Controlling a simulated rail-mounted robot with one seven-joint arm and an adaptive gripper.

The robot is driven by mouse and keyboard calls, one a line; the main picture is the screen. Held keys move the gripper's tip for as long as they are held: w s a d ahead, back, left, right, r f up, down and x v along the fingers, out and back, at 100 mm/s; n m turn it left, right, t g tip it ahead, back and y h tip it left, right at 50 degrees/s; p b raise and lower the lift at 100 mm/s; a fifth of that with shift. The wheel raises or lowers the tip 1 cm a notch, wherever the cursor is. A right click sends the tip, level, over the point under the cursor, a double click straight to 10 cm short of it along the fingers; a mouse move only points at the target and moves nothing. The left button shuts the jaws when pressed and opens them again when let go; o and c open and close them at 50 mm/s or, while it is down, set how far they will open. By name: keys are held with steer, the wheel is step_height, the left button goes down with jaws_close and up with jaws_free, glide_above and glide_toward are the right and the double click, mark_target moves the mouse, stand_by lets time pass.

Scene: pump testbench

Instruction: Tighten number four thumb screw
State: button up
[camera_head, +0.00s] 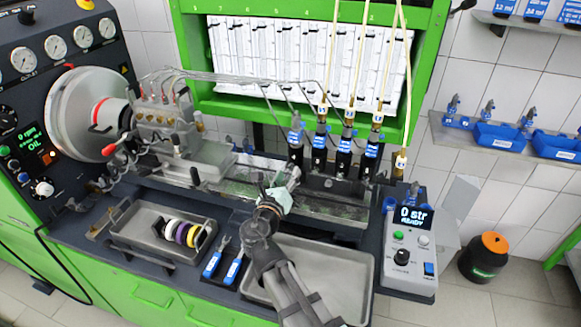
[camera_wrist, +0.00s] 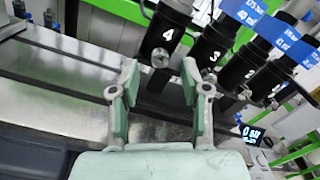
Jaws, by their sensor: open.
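The number four holder is a black cylinder (camera_wrist: 170,32) marked with a white 4, at the top middle of the wrist view. Its small metal thumb screw (camera_wrist: 160,58) faces my gripper, just below the numeral. My gripper (camera_wrist: 160,82) is open and empty, with one pale green-grey finger on each side of the screw in the picture. I cannot tell whether either finger touches it. In the head view my gripper (camera_head: 292,176) is just in front of the leftmost black holder (camera_head: 296,155); the screw cannot be made out there.
Holders marked 3 (camera_wrist: 208,52) and 2 (camera_wrist: 238,78) stand close to the right, with blue tags. Below my arm lie an empty grey tray (camera_head: 340,270) and blue-handled tools (camera_head: 233,270). A tray of coloured rings (camera_head: 125,232) is left; a control box (camera_head: 412,250) is right.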

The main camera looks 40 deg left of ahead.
mark_target(291, 169)
steer(key=shift+x, duration=1.5)
jaws_close()
